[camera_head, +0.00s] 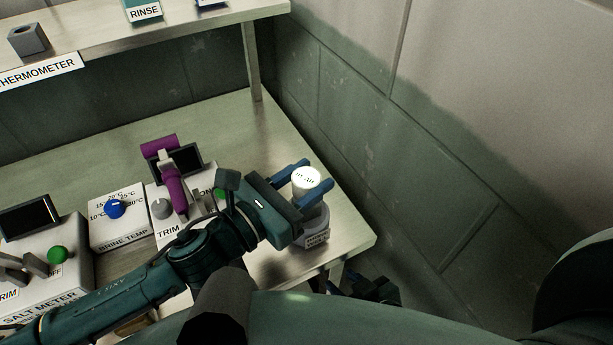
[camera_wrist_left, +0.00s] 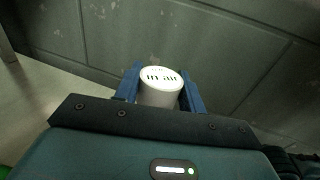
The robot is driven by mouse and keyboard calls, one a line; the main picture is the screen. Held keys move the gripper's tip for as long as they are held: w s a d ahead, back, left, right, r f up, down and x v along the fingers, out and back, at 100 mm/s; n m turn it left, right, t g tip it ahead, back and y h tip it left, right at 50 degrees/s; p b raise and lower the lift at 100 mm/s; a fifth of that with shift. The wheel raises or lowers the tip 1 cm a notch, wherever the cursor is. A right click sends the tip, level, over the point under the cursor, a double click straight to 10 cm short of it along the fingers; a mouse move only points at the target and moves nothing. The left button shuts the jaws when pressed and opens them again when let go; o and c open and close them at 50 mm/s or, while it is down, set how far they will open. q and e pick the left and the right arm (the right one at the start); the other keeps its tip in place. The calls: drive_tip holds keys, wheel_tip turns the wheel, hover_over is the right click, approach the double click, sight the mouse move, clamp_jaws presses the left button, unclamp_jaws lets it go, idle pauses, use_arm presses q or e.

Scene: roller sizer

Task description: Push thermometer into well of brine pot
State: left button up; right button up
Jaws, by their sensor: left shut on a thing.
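The thermometer is a white cylinder (camera_head: 306,180) whose top reads "in air" in the left wrist view (camera_wrist_left: 160,84). My left gripper (camera_head: 317,174) is shut on it, with one blue finger on each side, and holds it upright. The grey brine pot (camera_head: 316,222), with a small label on its front, stands near the table's right corner, directly below the thermometer. The pot's well and the thermometer's lower end are hidden by the gripper, so I cannot tell whether they touch. My right gripper (camera_head: 372,289) shows only as a dark part below the table edge; its fingers are unclear.
A brine temp box with a blue knob (camera_head: 115,209), a trim box with a purple handle (camera_head: 174,190) and a salt meter (camera_head: 40,245) stand left on the metal table (camera_head: 225,125). A wall (camera_head: 440,120) rises close on the right.

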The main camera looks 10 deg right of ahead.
use_arm(q)
drive_tip(key=shift+f+b, duration=0.45)
drive_tip(key=shift+f, duration=0.25)
use_arm(e)
drive_tip(key=shift+w+f, duration=0.25)
drive_tip(key=shift+w, duration=0.05)
use_arm(q)
drive_tip(key=shift+f+b, duration=0.5)
drive_tip(key=shift+f, duration=0.2)
use_arm(e)
drive_tip(key=shift+f, duration=0.5)
use_arm(q)
drive_tip(key=o, duration=1.1)
drive_tip(key=shift+c, duration=0.2)
drive_tip(key=shift+r, duration=0.1)
use_arm(e)
drive_tip(key=shift+a, duration=0.1)
use_arm(q)
drive_tip(key=b+v, duration=0.3)
drive_tip(key=v, duration=1)
use_arm(e)
drive_tip(key=shift+a+t+y, duration=0.3)
drive_tip(key=shift+a+y, duration=0.2)
drive_tip(key=shift+a, duration=0.1)
drive_tip(key=shift+w+r, duration=0.1)
drive_tip(key=shift+w, duration=0.05)
